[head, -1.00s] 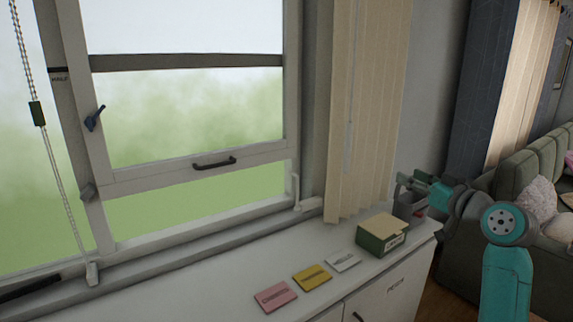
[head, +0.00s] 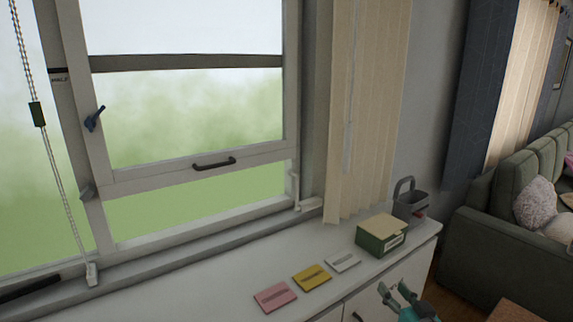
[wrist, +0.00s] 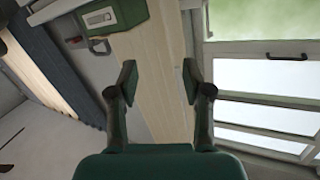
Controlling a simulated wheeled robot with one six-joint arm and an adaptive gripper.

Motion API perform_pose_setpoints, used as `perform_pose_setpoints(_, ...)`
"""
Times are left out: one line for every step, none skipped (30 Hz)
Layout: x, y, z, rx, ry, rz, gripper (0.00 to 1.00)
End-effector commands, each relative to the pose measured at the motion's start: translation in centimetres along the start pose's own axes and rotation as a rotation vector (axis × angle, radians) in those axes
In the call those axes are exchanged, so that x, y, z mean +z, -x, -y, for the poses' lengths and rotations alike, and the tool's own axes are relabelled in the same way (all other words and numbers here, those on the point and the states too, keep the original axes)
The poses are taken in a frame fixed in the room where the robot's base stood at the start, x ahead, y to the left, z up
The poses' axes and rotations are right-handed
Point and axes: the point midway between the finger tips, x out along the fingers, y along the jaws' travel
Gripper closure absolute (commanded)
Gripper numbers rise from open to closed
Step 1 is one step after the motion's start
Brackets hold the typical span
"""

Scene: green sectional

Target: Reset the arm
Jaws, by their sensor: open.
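My gripper (head: 396,292) shows at the bottom of the head view, in front of the white cabinet (head: 195,290), with its fingers apart and nothing between them. In the wrist view my gripper (wrist: 158,82) is also open and empty, its two green fingers spread. Most of my arm is below the head view's lower edge.
On the cabinet top lie a pink card (head: 275,297), a yellow card (head: 312,277) and a white card (head: 343,261). A green box (head: 370,240) and a grey caddy (head: 408,203) stand at its right end. A window (head: 190,120) is behind; a green sofa (head: 490,225) is right.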

Motion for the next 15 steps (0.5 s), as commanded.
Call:
perform_pose_setpoints(2.2,1.2,0.3,0.016,-0.008,0.013,0.5)
perform_pose_setpoints(3.3,1.8,0.4,0.025,-0.013,0.017,0.5)
perform_pose_setpoints(4.6,2.7,0.6,0.038,-0.017,0.021,0.5)
perform_pose_setpoints(5.7,3.4,0.8,0.047,-0.02,0.025,0.5)
perform_pose_setpoints(6.6,4.2,0.9,0.056,-0.023,0.028,0.5)
perform_pose_setpoints(7.8,5.2,1.1,0.069,-0.024,0.032,0.5)
perform_pose_setpoints(8.8,6.0,1.3,0.078,-0.027,0.036,0.5)
perform_pose_setpoints(9.6,6.8,1.4,0.087,-0.028,0.039,0.5)
perform_pose_setpoints(10.8,7.9,1.7,0.098,-0.03,0.044,0.5)
perform_pose_setpoints(11.6,8.7,1.9,0.106,-0.03,0.047,0.5)
perform_pose_setpoints(12.3,9.5,2.1,0.114,-0.03,0.05,0.5)
perform_pose_setpoints(13.3,10.7,2.3,0.124,-0.029,0.055,0.5)
perform_pose_setpoints(14.0,11.6,2.5,0.132,-0.03,0.057,0.5)
perform_pose_setpoints(14.8,12.5,2.7,0.14,-0.029,0.061,0.5)
perform_pose_setpoints(15.6,13.7,3.0,0.149,-0.028,0.065,0.5)
